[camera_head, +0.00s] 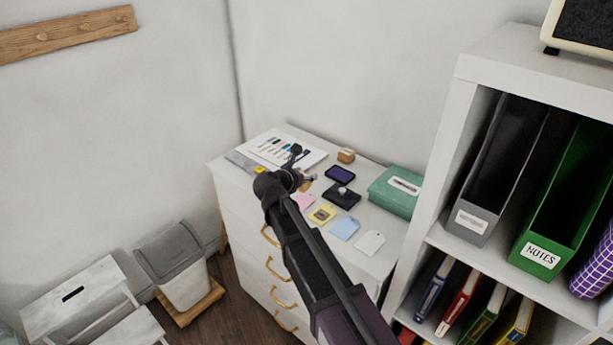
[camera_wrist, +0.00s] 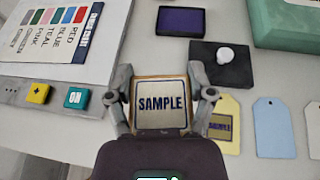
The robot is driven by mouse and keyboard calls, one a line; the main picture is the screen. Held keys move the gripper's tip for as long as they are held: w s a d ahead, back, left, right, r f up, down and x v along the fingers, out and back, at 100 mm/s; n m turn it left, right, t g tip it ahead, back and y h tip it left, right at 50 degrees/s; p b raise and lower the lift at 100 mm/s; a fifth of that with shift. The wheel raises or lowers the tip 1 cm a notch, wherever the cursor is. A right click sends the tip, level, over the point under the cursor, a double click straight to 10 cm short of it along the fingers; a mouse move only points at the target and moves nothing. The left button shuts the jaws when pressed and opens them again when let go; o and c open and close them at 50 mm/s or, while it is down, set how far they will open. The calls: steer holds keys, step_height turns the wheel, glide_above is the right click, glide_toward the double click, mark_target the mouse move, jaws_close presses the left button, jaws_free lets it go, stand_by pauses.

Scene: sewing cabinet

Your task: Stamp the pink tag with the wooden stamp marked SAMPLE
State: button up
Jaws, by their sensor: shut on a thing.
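My gripper (camera_wrist: 162,98) is shut on the wooden stamp marked SAMPLE (camera_wrist: 160,104), whose labelled top faces the wrist camera. In the head view my gripper (camera_head: 304,179) is over the cabinet top, and the stamp is mostly hidden by it. The pink tag (camera_head: 304,201) lies on the cabinet, partly behind my arm. I cannot make it out in the wrist view, and no mark on it is visible. A yellow tag (camera_wrist: 223,125) right of the stamp bears a dark SAMPLE print (camera_wrist: 220,127). I cannot tell the stamp's height above the surface.
A purple ink pad (camera_wrist: 181,22) and a black case with a white knob (camera_wrist: 222,68) lie behind. Blue (camera_head: 344,228) and white (camera_head: 370,243) tags lie right. A green box (camera_head: 396,190), a wooden block (camera_head: 346,155) and a colour chart (camera_head: 285,149) are also on the cabinet.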

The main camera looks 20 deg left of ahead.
mark_target(305, 199)
steer(key=shift+f+m+h, duration=0.15)
steer(key=shift+m+h, duration=0.45)
steer(key=shift+h, duration=0.1)
steer(key=shift+f+b, duration=0.25)
steer(key=shift+b, duration=0.05)
steer(key=shift+f+b, duration=2.4)
steer(key=shift+f+b, duration=0.4)
steer(key=shift+b, duration=0.05)
steer(key=shift+r, duration=0.1)
stand_by(0.6)
steer(key=shift+r+p, duration=3.45)
steer(key=shift+p, duration=0.1)
